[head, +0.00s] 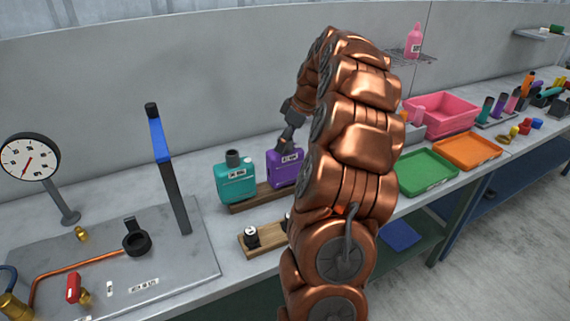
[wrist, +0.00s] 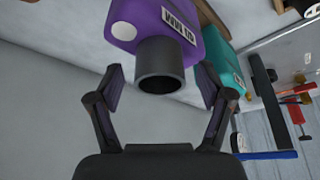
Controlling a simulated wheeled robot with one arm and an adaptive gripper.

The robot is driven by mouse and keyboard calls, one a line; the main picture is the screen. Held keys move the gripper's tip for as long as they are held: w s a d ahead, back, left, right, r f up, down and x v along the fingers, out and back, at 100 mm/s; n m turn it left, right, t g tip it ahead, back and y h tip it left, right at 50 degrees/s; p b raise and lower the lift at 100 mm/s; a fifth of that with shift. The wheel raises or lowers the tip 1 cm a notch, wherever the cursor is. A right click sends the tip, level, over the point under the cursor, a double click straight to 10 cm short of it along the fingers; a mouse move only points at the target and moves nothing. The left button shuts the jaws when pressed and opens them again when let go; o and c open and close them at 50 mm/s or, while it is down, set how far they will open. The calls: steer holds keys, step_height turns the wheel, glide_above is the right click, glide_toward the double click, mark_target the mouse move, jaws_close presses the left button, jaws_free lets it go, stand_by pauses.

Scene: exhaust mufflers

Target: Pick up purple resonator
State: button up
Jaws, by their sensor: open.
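The purple resonator (head: 284,169) stands on a wooden rack beside a teal resonator (head: 235,182) in the head view. In the wrist view the purple resonator (wrist: 180,28) has a white label, and its dark round neck (wrist: 161,66) points toward my gripper. My gripper (wrist: 160,84) is open, with one finger on each side of the neck and a visible gap to it. In the head view my gripper (head: 287,142) is above the purple resonator, partly hidden by my arm.
The teal resonator also shows close by in the wrist view (wrist: 225,60). A wooden block (head: 262,238) with small parts lies in front. A dark post with a blue band (head: 168,170) stands left. Green (head: 428,172) and orange (head: 468,151) trays and a pink bin (head: 445,113) lie right.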

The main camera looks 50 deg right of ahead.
steer(key=shift+f, duration=0.1)
steer(key=c, duration=1.2)
steer(key=shift+o, duration=0.2)
steer(key=shift+w+r+b, duration=0.1)
steer(key=shift+r+b, duration=0.55)
steer(key=shift+r, duration=1.15)
steer(key=s+a+b, duration=0.2)
steer(key=s+a, duration=0.1)
steer(key=s, duration=0.4)
steer(key=s+a+r+b, duration=0.1)
steer(key=s+a+b, duration=0.1)
steer(key=s, duration=0.6)
steer(key=shift+a+r, duration=0.25)
steer(key=shift+a, duration=0.3)
